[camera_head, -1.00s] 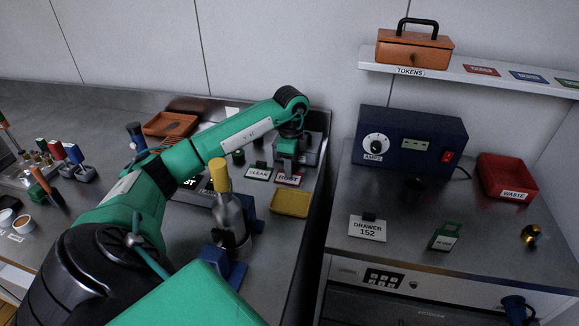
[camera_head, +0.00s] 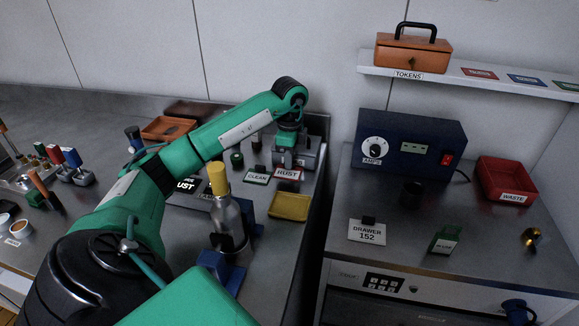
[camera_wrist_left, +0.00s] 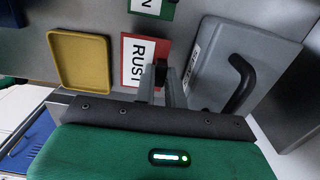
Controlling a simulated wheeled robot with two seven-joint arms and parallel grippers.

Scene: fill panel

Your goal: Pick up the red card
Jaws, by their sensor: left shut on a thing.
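The red-bordered card marked RUST (camera_head: 289,173) is at the back of the left bench, right of the green-bordered CLEAN card (camera_head: 257,177). My left gripper (camera_wrist_left: 162,80) is shut on the dark tab at the edge of the RUST card, which also shows in the left wrist view (camera_wrist_left: 131,60). In the head view my left gripper (camera_head: 287,157) is just above the card, and its fingertips are hard to make out. My right gripper is not in view.
A yellow tray (camera_head: 289,207) lies in front of the cards. A grey box with a dark handle (camera_wrist_left: 235,65) stands close beside the gripper. A bottle with a yellow cap (camera_head: 219,180) stands near my forearm. Red, blue and green cards lie on the wall shelf (camera_head: 455,73).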

